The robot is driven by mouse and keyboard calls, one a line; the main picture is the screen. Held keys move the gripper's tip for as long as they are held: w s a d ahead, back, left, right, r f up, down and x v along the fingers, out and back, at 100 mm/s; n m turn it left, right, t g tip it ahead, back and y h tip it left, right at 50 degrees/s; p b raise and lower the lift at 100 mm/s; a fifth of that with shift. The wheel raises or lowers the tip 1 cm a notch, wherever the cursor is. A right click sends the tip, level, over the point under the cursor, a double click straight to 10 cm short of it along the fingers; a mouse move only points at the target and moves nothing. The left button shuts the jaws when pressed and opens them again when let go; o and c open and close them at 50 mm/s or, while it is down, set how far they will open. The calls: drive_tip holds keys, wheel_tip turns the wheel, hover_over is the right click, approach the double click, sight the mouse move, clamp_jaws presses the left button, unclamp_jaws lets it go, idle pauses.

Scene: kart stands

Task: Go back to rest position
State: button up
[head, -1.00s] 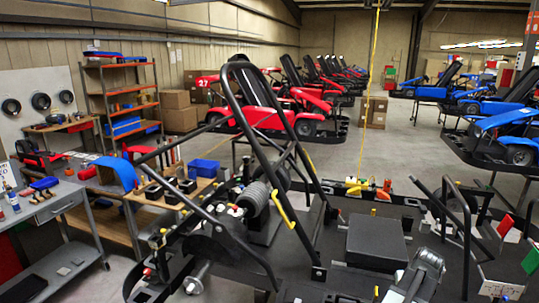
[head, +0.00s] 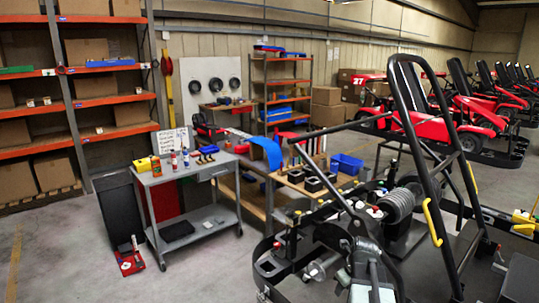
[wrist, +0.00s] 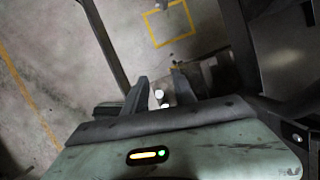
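My gripper (wrist: 160,82) shows in the wrist view with its two dark fingers apart and a gap between them. Nothing is held in the gap; small white round spots show behind it, too unclear to name. In the head view, part of my arm shows at the bottom, right of centre, in front of the stripped kart frame (head: 433,175). I cannot make out the fingers there.
A grey tool cart (head: 190,205) with bottles stands left of the kart frame, beside a dark bin (head: 124,212). A red-and-white item (head: 130,262) lies on the floor. Orange-shelved racking (head: 100,101) stands behind. Floor at the lower left is clear.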

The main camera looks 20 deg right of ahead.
drive_tip(key=w+a+f+n+g+y+b, duration=0.1)
drive_tip(key=a+f+n, duration=0.1)
drive_tip(key=a+n, duration=0.9)
drive_tip(key=w+a+f+n+g+b, duration=0.15)
drive_tip(key=a+n, duration=0.25)
drive_tip(key=a, duration=1.3)
drive_tip(key=s+a+n, duration=0.1)
drive_tip(key=s+n, duration=0.1)
drive_tip(key=n, duration=0.7)
drive_tip(key=s+a+n+g, duration=0.1)
drive_tip(key=s+a+n, duration=0.1)
drive_tip(key=n, duration=0.7)
drive_tip(key=shift+s+a+h, duration=0.3)
drive_tip(key=shift+s, duration=0.25)
drive_tip(key=shift+f, duration=0.1)
